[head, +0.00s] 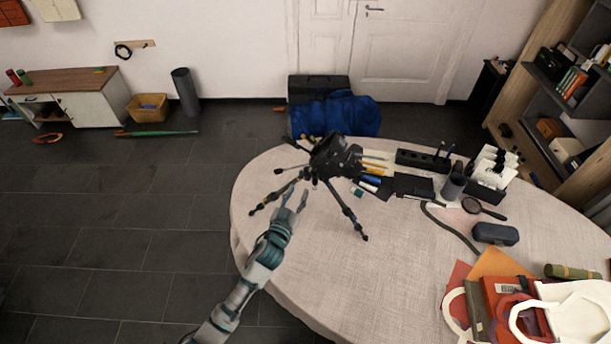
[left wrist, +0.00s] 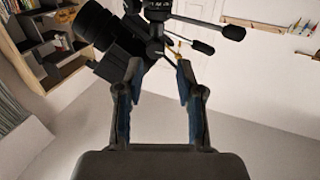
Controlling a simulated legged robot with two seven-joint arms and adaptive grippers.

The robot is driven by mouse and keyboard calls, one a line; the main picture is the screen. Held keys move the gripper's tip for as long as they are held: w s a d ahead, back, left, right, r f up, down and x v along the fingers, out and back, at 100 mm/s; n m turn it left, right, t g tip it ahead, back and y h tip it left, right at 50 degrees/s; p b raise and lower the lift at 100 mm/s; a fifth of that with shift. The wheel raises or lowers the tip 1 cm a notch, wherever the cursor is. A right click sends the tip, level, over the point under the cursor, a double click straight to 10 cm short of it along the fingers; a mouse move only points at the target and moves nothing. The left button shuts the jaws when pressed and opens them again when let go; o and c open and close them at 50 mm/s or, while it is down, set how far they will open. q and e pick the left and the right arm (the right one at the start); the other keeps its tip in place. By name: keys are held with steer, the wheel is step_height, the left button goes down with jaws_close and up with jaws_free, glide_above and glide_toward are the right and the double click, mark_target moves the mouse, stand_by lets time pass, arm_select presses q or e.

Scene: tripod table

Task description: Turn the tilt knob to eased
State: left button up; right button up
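A black tripod (head: 347,210) stands on the round table, with a dark camera (head: 338,157) on its head. The camera also shows in the left wrist view (left wrist: 108,35). Several black handles or knobs stick out of the tripod head, among them a thick one (left wrist: 232,32) and a thinner one (left wrist: 203,47) in the left wrist view. I cannot tell which is the tilt knob or read its setting. My left gripper (head: 294,194) is open and empty, just in front of and below the head, with its fingertips (left wrist: 156,68) pointing towards it. My right gripper is out of view.
The cloth-covered table (head: 300,262) is clear at front left. Pens, a black organiser (head: 423,160), a magnifier (head: 472,205), a dark case (head: 495,233) and a pile of bags and books (head: 500,300) lie to the right. A blue bag (head: 335,115) is on the floor behind.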

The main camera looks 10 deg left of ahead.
mark_target(305, 179)
arm_select(q)
steer(key=w, duration=0.2)
steer(key=w+d, duration=0.1)
steer(key=w, duration=0.1)
steer(key=w+d, duration=0.1)
steer(key=w, duration=0.1)
steer(key=shift+w+d+r, duration=0.1)
steer(key=shift+w, duration=0.75)
steer(key=shift+a, duration=0.35)
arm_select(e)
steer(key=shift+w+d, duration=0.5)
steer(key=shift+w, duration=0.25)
arm_select(q)
steer(key=c, duration=0.6)
steer(key=shift+d, duration=0.25)
jaws_close()
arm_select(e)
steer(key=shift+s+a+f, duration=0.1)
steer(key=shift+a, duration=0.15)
